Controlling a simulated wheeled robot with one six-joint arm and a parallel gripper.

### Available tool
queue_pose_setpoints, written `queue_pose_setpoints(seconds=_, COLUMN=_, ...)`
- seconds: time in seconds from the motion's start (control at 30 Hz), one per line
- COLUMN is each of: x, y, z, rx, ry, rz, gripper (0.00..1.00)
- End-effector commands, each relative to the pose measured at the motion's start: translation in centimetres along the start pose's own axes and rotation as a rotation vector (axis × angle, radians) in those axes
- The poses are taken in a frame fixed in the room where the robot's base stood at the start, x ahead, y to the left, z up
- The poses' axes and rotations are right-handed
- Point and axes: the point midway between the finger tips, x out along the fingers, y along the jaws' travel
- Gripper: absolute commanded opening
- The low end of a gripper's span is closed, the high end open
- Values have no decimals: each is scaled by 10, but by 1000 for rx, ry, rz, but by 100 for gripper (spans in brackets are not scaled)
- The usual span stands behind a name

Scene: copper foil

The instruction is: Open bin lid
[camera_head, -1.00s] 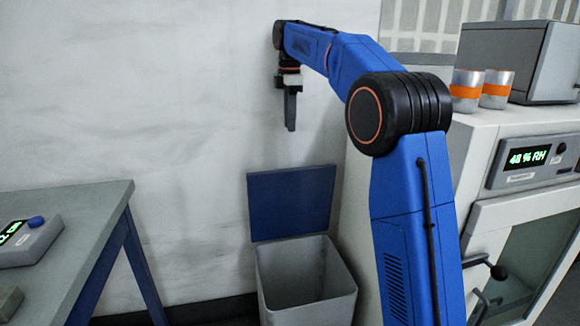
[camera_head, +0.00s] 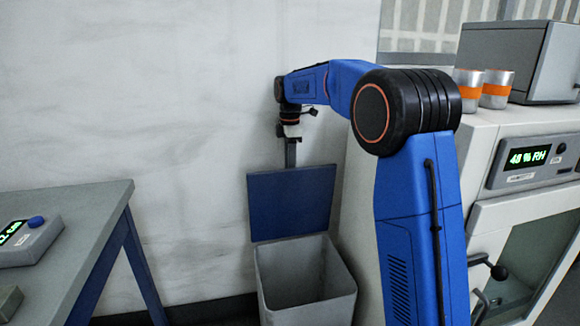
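The grey bin (camera_head: 305,280) stands on the floor against the wall, with its mouth uncovered and its inside in view. Its blue lid (camera_head: 292,205) stands upright at the back of the bin, tilted up along the rear edge. My gripper (camera_head: 290,155) points down just above the lid's top edge. Its fingertips seem to pass behind the lid's top edge, and I cannot tell whether they touch it. The fingers look like one narrow dark bar from here, so their opening does not show.
A grey table (camera_head: 70,235) with blue legs stands at the left, with a small display device (camera_head: 27,241) on it. A white cabinet (camera_head: 490,140) at the right carries two orange-banded cups (camera_head: 482,88) and a grey box (camera_head: 515,62). The wall area left of the bin is clear.

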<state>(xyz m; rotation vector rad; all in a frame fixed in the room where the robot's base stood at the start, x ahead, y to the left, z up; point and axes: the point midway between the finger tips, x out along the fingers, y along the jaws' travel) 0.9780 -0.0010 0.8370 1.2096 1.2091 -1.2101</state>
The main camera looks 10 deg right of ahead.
Motion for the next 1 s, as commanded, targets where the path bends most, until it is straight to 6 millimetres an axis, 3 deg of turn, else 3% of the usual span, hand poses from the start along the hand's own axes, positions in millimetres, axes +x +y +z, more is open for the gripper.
queue_pose_setpoints(seconds=0.37, x=6, y=0, z=0, rx=0, ry=0, rz=0, gripper=28)
queue_pose_setpoints(seconds=0.5, x=6, y=0, z=0, rx=0, ry=0, rz=0, gripper=0)
queue_pose_setpoints(seconds=0.77, x=6, y=-4, z=0, rx=-1, ry=0, rz=0, gripper=0)
queue_pose_setpoints(seconds=1.0, x=6, y=-36, z=0, rx=-2, ry=0, rz=0, gripper=0)
